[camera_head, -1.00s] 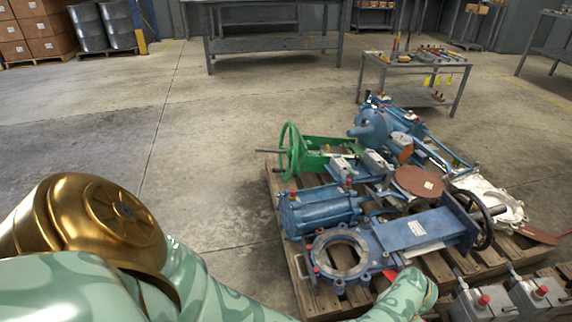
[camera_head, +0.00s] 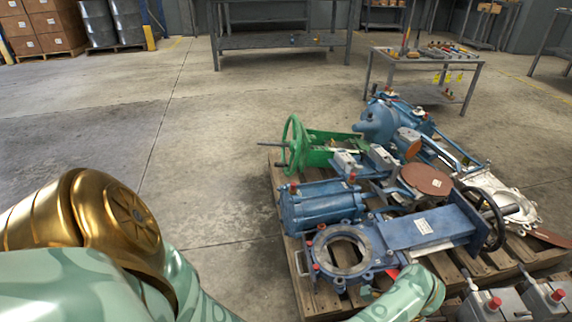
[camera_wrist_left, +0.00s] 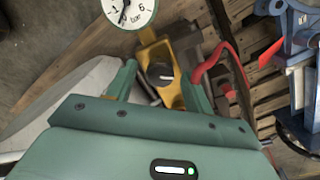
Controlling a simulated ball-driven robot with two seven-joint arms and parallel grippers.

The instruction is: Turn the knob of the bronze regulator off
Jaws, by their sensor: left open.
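In the left wrist view a yellow-bronze regulator body (camera_wrist_left: 182,64) carries a dark round knob (camera_wrist_left: 160,74) with a pale mark on its face. A white round gauge (camera_wrist_left: 130,10) marked in bar is partly cut off at the top edge. My left gripper (camera_wrist_left: 163,76) is open, with its green fingers on either side of the knob. I cannot tell whether either finger touches it. I cannot pick out the regulator in the head view. My right gripper is not in view.
In the head view a wooden pallet (camera_head: 318,298) holds blue valves (camera_head: 430,228) and a green handwheel (camera_head: 294,145). A tool table (camera_head: 425,58) stands behind; the floor at left is clear.

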